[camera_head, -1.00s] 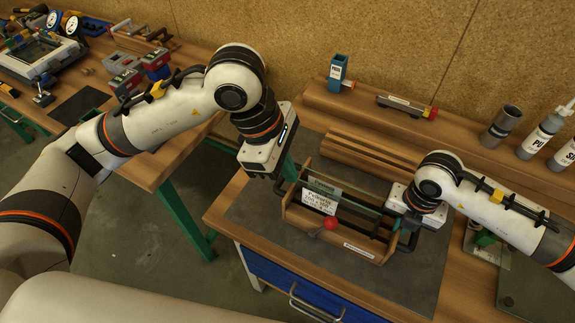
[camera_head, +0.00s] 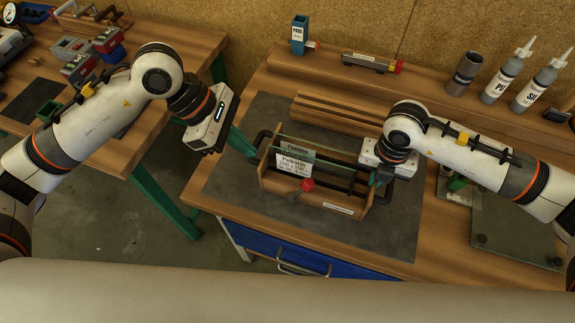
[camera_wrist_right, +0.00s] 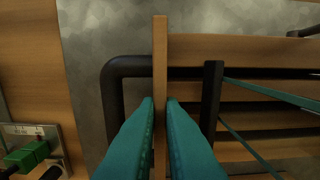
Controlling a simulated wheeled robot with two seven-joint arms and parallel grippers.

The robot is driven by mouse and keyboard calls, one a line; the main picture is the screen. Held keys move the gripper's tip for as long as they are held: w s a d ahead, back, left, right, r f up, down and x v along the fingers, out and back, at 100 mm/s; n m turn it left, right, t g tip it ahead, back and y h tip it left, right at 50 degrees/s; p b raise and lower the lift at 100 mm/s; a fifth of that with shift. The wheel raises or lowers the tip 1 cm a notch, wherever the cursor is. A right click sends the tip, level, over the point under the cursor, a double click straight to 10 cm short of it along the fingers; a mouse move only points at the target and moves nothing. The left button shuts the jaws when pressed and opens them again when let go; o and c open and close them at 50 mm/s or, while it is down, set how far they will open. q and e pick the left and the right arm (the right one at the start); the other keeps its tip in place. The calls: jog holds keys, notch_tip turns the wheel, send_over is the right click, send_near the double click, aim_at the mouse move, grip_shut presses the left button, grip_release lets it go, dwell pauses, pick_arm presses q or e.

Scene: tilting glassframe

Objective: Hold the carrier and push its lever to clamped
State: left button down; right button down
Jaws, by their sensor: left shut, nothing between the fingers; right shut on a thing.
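The carrier (camera_head: 272,183) is an open wooden frame with bars, white label cards and black handles, upright on the dark mat. Its lever ends in a red ball (camera_head: 307,185) at the front, by the cards; I cannot tell its setting. My right gripper (camera_head: 379,179) is shut on the carrier's right end board, which shows between the teal fingers in the right wrist view (camera_wrist_right: 160,110). My left gripper (camera_head: 251,153) is shut and empty, just left of the carrier's left handle, apart from the red ball.
The dark mat (camera_head: 232,185) lies on a wooden bench with a blue drawer (camera_head: 285,262). A back ledge holds a blue box (camera_head: 299,36), a metal cup (camera_head: 464,73) and bottles (camera_head: 503,80). Another bench with tools stands left across a gap. The mat before the carrier is clear.

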aim_at(302, 183)
jog(key=shift+r, duration=0.1)
pick_arm(q)
jog(key=d+f+h, duration=0.1)
jog(key=d+f, duration=0.7)
jog(key=f, duration=0.2)
jog(key=shift+f, duration=0.2)
jog(key=shift+d, duration=0.1)
jog(key=shift+s+d, duration=0.2)
jog(key=shift+d, duration=0.35)
jog(key=shift+s+d, duration=0.15)
jog(key=shift+d, duration=0.35)
pick_arm(e)
jog(key=shift+a, duration=0.1)
pick_arm(q)
jog(key=shift+a, duration=0.15)
